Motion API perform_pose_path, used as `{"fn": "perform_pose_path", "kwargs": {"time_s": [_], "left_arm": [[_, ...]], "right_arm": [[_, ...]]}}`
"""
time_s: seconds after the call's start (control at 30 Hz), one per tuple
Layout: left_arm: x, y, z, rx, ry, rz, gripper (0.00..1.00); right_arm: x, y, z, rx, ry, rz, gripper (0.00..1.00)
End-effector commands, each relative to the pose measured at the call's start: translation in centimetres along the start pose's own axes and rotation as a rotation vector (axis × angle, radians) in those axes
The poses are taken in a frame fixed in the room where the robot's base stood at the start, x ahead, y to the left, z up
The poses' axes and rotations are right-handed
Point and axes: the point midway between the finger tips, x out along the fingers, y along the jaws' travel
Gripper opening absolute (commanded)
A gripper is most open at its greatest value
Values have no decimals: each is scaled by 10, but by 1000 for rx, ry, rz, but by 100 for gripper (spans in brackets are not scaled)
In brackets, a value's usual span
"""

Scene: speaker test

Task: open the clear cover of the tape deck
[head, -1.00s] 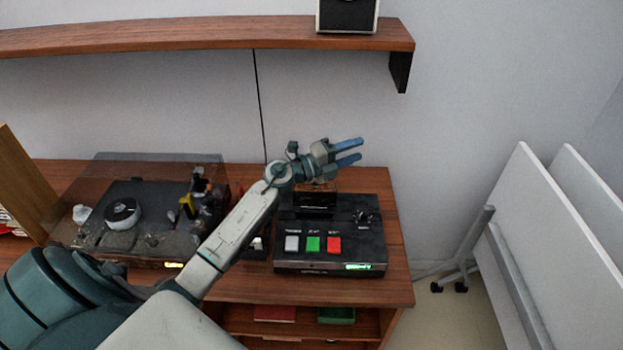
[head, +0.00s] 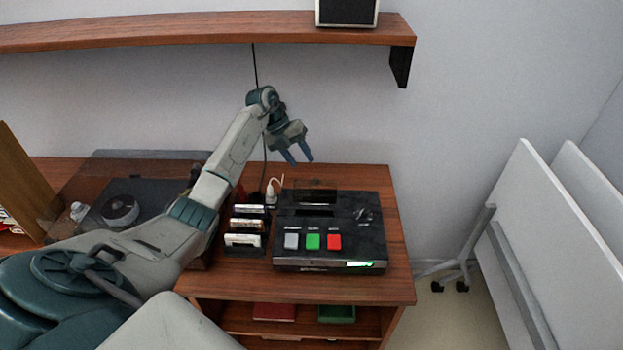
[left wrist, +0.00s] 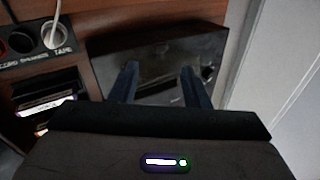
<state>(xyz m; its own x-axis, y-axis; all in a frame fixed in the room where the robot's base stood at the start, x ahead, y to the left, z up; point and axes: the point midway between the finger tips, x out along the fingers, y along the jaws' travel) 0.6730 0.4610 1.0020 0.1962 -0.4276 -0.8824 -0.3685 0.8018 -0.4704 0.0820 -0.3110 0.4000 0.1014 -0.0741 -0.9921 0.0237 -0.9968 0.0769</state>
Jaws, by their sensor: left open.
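The black tape deck (head: 350,240) stands on the right part of the wooden cabinet, with grey, green and red buttons and a lit green display. Its clear cover (head: 318,197) is a glossy dark rectangle at the rear left of the deck's top; how far it is raised I cannot tell. My left gripper (head: 300,160) is open and empty, above and behind the deck, fingers pointing down. In the left wrist view the open fingers (left wrist: 159,67) straddle part of the deck's glossy dark top (left wrist: 205,45). My right gripper is in neither view.
Cassettes (head: 245,224) stand in a rack left of the deck. A white plug (head: 271,190) on a cord is behind them; it sits in a socket marked TAPE in the left wrist view (left wrist: 54,36). A turntable (head: 120,208) is farther left. A wooden shelf (head: 200,31) hangs above.

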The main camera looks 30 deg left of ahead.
Motion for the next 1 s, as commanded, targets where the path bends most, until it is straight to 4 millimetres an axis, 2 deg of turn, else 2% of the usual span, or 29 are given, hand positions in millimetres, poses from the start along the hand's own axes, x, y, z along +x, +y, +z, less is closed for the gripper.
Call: {"fn": "perform_pose_path", "kwargs": {"time_s": [0.03, 0.3, 0.5, 0.8, 1.0], "left_arm": [[18, 2, 0, 0, 2, -2, 42], [63, 1, 0, 1, 1, -3, 42], [76, 0, 0, 2, 0, -2, 42], [77, -1, 0, 1, 0, -2, 42], [77, 0, 0, 1, 0, -2, 3]], "right_arm": [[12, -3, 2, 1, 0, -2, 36], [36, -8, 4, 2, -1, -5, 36], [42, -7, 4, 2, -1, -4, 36], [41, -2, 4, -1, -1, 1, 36], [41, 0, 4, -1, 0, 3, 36]]}}
